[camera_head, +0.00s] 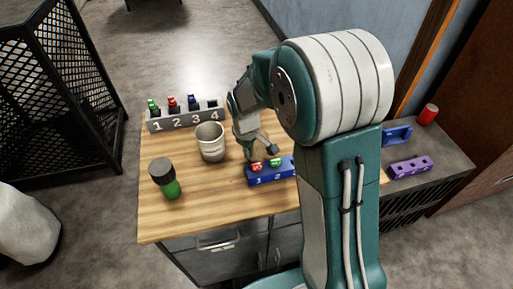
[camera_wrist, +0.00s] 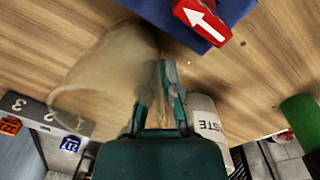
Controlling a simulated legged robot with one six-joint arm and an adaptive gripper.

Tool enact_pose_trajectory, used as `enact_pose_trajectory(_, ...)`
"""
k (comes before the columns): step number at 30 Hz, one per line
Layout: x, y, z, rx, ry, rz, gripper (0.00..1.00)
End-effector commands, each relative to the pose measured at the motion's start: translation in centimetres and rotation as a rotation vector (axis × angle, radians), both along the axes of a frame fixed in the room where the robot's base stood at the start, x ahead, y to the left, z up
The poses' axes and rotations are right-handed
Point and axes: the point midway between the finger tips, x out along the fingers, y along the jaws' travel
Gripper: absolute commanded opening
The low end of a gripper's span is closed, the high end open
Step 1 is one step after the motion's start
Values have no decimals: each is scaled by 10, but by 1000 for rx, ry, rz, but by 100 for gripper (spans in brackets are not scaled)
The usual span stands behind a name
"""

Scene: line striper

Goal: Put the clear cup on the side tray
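A clear cup (camera_wrist: 95,85) shows large and see-through at the left of the wrist view, tilted in the picture. I cannot make it out in the head view. My gripper (camera_wrist: 164,85) is right beside the cup, with its fingers overlapping the cup's right side; it also shows low over the wooden table in the head view (camera_head: 258,152). The finger gap is unclear, and I cannot tell whether the cup wall is held. No piece is plainly a side tray; a lower dark side surface (camera_head: 450,158) lies right of the table.
A waste cup (camera_head: 210,142), a grey numbered rack (camera_head: 186,120) and a green bottle with dark cap (camera_head: 165,178) stand on the table (camera_head: 215,205). A blue numbered block (camera_head: 264,178) is close to my gripper. The side surface holds a blue holder (camera_head: 397,135), purple block (camera_head: 410,167) and red cylinder (camera_head: 428,115).

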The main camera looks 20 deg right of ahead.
Motion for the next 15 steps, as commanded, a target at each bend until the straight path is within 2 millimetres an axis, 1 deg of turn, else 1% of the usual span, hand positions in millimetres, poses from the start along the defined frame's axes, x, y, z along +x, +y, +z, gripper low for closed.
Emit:
enact_pose_trajectory(10, 0, 0, 0, 0, 1, 0, 0)
enact_pose_trajectory(13, 0, 0, 5, -1, 1, 0, 0)
enact_pose_trajectory(15, 0, 0, 12, 0, -2, 0, 0)
